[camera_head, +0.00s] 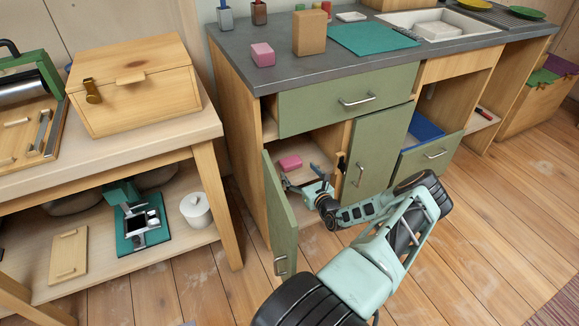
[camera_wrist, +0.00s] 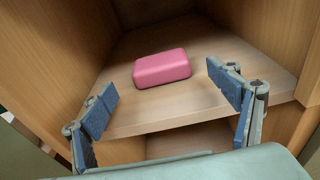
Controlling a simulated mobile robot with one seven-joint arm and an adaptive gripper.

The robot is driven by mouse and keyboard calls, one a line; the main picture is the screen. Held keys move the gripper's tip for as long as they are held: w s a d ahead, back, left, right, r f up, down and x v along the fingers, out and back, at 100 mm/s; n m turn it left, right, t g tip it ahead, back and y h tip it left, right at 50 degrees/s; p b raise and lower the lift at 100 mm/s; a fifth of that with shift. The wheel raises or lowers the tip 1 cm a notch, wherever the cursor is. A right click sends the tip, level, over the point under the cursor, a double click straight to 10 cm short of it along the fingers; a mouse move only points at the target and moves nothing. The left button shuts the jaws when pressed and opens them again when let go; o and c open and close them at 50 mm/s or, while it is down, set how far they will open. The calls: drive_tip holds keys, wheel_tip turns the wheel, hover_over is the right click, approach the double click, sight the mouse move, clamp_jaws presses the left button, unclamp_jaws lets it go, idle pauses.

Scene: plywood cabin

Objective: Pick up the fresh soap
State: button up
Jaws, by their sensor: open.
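A pink bar of soap (camera_head: 290,162) lies flat on a wooden shelf inside the open lower-left cabinet. It also shows near the middle of the wrist view (camera_wrist: 162,69), whole and uncovered. My gripper (camera_head: 302,177) is at the cabinet opening, just in front of the soap. In the wrist view its blue-padded fingers (camera_wrist: 161,82) are spread wide, one to the left and one to the right of the soap, with nothing between the pads. The soap lies beyond the fingers, apart from them. A second pink block (camera_head: 262,54) sits on the grey counter.
The cabinet's green door (camera_head: 280,215) stands open left of my arm. Wooden side walls (camera_wrist: 60,45) bound the shelf (camera_wrist: 205,100). A brown block (camera_head: 309,33) stands on the counter.

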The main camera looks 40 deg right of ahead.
sight(294, 166)
drive_tip(key=shift+b+x, duration=0.35)
drive_tip(key=shift+x, duration=0.9)
drive_tip(key=b+x, duration=0.1)
drive_tip(key=x, duration=0.1)
drive_tip(key=b+x, duration=0.1)
drive_tip(key=x, duration=0.1)
drive_tip(key=shift+f+b, duration=0.3)
drive_tip(key=shift+f, duration=0.1)
drive_tip(key=shift+w+d+r, duration=0.1)
drive_tip(key=shift+w, duration=0.3)
drive_tip(key=c, duration=1.3)
drive_tip(key=shift+r, duration=0.15)
wheel_tip(294, 166, up, 10)
drive_tip(key=p, duration=0.4)
drive_tip(key=shift+p, duration=0.35)
